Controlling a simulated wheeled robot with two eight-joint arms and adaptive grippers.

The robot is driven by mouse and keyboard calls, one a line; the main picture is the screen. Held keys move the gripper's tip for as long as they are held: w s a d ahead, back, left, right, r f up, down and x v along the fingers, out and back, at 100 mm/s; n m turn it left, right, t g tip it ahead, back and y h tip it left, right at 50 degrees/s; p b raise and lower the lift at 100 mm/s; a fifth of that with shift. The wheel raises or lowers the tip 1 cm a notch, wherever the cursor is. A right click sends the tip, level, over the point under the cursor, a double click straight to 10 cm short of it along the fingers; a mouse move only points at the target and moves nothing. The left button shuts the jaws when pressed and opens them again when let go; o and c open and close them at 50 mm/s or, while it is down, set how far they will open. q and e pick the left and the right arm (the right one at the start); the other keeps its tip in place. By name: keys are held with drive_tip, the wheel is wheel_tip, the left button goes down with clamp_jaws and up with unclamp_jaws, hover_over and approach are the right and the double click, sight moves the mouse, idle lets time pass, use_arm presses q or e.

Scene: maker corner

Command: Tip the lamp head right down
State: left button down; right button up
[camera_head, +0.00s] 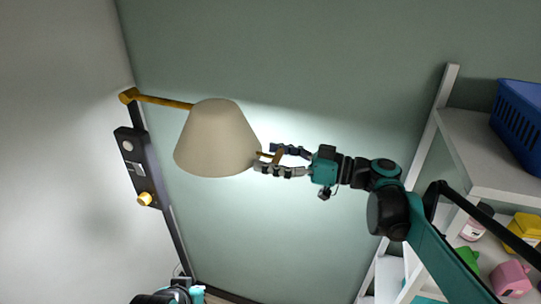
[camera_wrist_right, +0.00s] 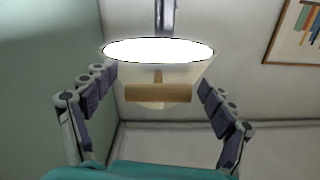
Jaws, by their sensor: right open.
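The lamp head (camera_head: 215,140) is a cream shade on a brown arm (camera_head: 165,102) in the head view, its wide end toward the bottom of the picture. A brown T-shaped handle (camera_head: 279,156) sticks out from its right side. My right gripper (camera_head: 268,159) is open, with one finger above the handle and one below. In the right wrist view, the handle's crossbar (camera_wrist_right: 158,92) lies in the gap between the open fingers (camera_wrist_right: 152,98), apart from both. The shade's bright opening (camera_wrist_right: 158,50) shows behind it.
A white shelf unit (camera_head: 470,135) at the right holds a blue basket (camera_head: 518,125), a yellow item (camera_head: 524,228) and a pink item (camera_head: 510,279). The wall below the lamp is clear.

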drive_tip(key=shift+c, duration=0.3)
drive_tip(key=shift+d, duration=0.15)
drive_tip(key=c, duration=1.6)
drive_tip(key=shift+c, duration=0.4)
drive_tip(key=a+f+y+b, duration=0.1)
drive_tip(key=f+b, duration=0.2)
drive_tip(key=b, duration=0.1)
drive_tip(key=w+a+f+y+b, duration=0.1)
drive_tip(key=f+b, duration=0.3)
drive_tip(key=a+f+t+b, duration=0.1)
drive_tip(key=a+f+b, duration=0.1)
drive_tip(key=f+b, duration=0.1)
drive_tip(key=shift+w+f+y+b, duration=0.15)
drive_tip(key=shift+f+y+b, duration=0.15)
drive_tip(key=shift+y+b, duration=0.1)
drive_tip(key=shift+c, duration=0.3)
drive_tip(key=w+a+f+y+b, duration=0.1)
drive_tip(key=a+f+b, duration=0.4)
drive_tip(key=f, duration=0.1)
drive_tip(key=shift+w+b, duration=0.25)
drive_tip(key=shift+b, duration=0.1)
